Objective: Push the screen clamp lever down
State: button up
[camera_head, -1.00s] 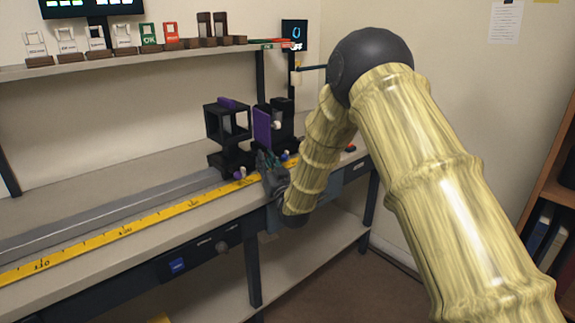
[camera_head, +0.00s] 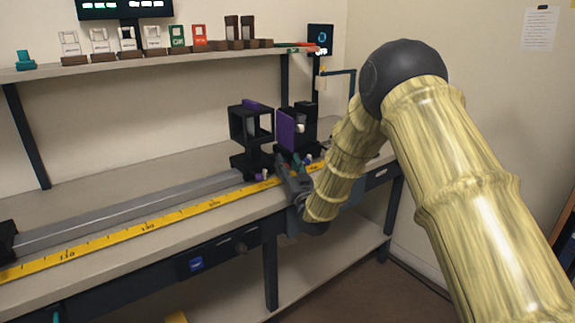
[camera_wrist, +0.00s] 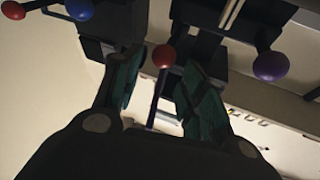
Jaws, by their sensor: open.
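A purple upright panel (camera_head: 291,130), which looks like the screen, stands in a dark holder on the bench rail. My gripper (camera_head: 292,165) is at the front of its base, with teal fingers apart. In the wrist view my gripper (camera_wrist: 158,75) is open, and a thin lever with a red ball (camera_wrist: 164,56) stands between the fingers. I cannot tell whether it is touched. A purple ball knob (camera_wrist: 271,66) is to the right, and a blue ball (camera_wrist: 79,8) and another red ball (camera_wrist: 13,9) are at upper left. I cannot tell which is the screen clamp lever.
A dark open-frame holder (camera_head: 250,125) stands close left of the panel. A grey rail (camera_head: 130,212) and yellow ruler (camera_head: 150,226) run along the bench. A shelf (camera_head: 100,68) with small cards is above. The bench behind the rail at left is clear.

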jog(key=v, duration=1.2)
jog(key=shift+w, duration=0.1)
